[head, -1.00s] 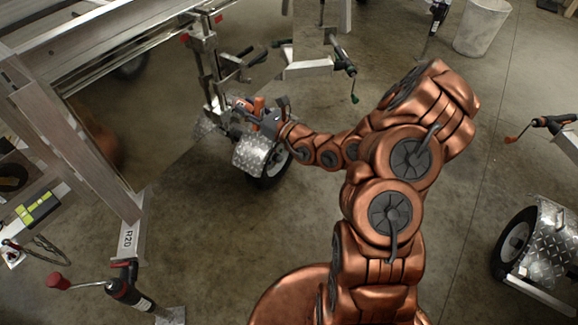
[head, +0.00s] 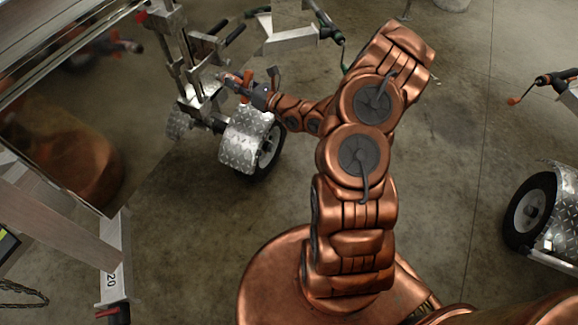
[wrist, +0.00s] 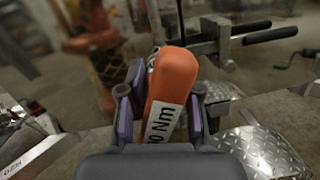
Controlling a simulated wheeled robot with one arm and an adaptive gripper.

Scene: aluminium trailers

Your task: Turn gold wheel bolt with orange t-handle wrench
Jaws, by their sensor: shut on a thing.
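The orange t-handle wrench (wrist: 172,78) stands up between the finger pads of my gripper (wrist: 162,105) in the wrist view. A white label ending in "Nm" shows on it. My gripper is shut on this orange part. In the head view, my gripper (head: 254,88) is above and behind the diamond-plate fender (head: 243,140), with a bit of the orange wrench (head: 238,84) showing beside it. The wheel (head: 269,152) under the fender shows only partly. I cannot make out a gold bolt in either view. The wrench's lower end is hidden.
A trailer frame with a jack post (head: 188,65) stands just left of my gripper. A black-gripped crank (head: 330,28) is behind. Another wheel (head: 530,212) with a fender is at the right. Concrete floor is clear between.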

